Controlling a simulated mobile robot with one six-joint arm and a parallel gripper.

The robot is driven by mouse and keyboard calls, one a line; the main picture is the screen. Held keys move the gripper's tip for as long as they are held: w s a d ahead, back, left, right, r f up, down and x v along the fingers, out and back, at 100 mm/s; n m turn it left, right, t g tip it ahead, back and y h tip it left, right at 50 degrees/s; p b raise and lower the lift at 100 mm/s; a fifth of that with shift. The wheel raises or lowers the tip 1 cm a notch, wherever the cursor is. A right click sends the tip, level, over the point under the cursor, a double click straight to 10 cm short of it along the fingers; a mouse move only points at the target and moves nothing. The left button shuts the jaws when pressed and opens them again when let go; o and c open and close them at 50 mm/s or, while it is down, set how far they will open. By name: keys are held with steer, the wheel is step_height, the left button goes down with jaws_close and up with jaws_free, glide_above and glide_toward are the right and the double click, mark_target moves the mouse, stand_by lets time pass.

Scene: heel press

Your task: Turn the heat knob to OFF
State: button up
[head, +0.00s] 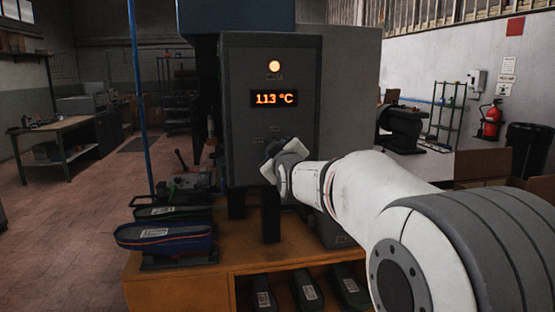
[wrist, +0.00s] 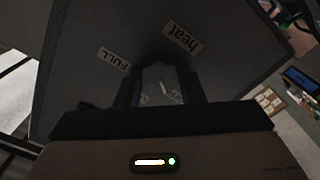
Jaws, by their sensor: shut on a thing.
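The heat knob (wrist: 163,92) is on the grey front panel (head: 240,105) of the press. In the wrist view my gripper (wrist: 160,84) has a dark finger on each side of the knob and is shut on it. The knob shows only in part, so I cannot tell which setting it points to. In the wrist view a "heat" label (wrist: 183,38) and a "FULL" label (wrist: 114,58) are tilted on the panel; no OFF label is readable. In the head view my gripper (head: 270,160) is against the lower panel and hides the knob. The display (head: 274,99) reads 113 °C.
An orange lamp (head: 274,66) is lit above the display. Below the panel is an orange-brown bench (head: 240,258) with shoe-shaped pieces (head: 165,234) at its left and more on its shelf. A thin blue post (head: 140,110) stands left of the press.

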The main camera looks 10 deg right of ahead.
stand_by(0.5)
steer(key=o, duration=1)
steer(key=shift+s, duration=0.1)
steer(key=s+b, duration=0.1)
steer(key=s, duration=0.6)
steer(key=shift+s, duration=0.3)
